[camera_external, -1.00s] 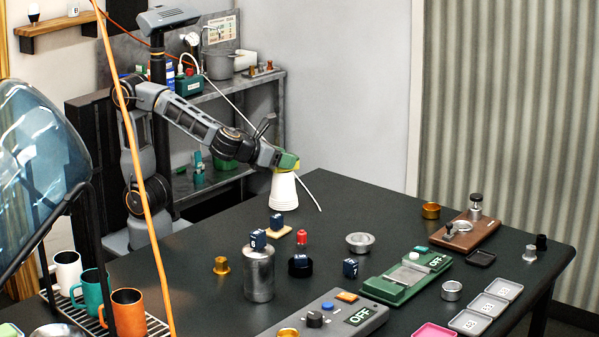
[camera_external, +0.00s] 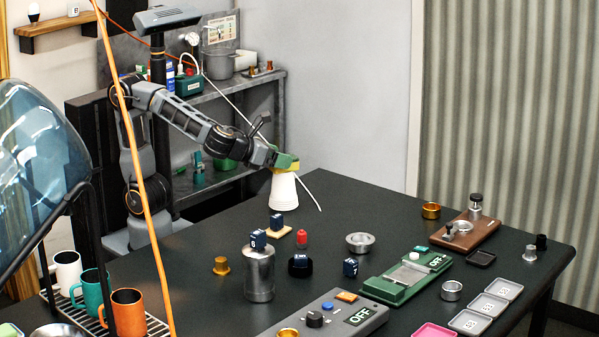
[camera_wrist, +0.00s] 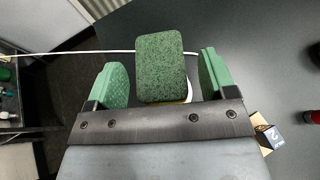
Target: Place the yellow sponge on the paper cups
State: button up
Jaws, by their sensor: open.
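The sponge (camera_wrist: 162,65) shows its green scouring face in the wrist view, with a thin yellow edge below it. It lies between the two green fingers of my gripper (camera_wrist: 162,82), with a gap on each side. In the outside view, my gripper (camera_external: 287,162) is at the top of an upside-down stack of white paper cups (camera_external: 284,194). The sponge appears to rest on top of the stack, mostly hidden there by the fingers. My gripper is open around it.
A thin white cable (camera_wrist: 60,53) runs behind the cups to the table. A navy block on a wooden piece (camera_external: 278,228), a metal canister (camera_external: 259,275) and a red item (camera_external: 301,237) stand nearer the front. The dark table (camera_external: 345,205) is clear to the right of the cups.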

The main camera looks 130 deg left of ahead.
jog(key=v, duration=1)
jog(key=shift+s, duration=0.1)
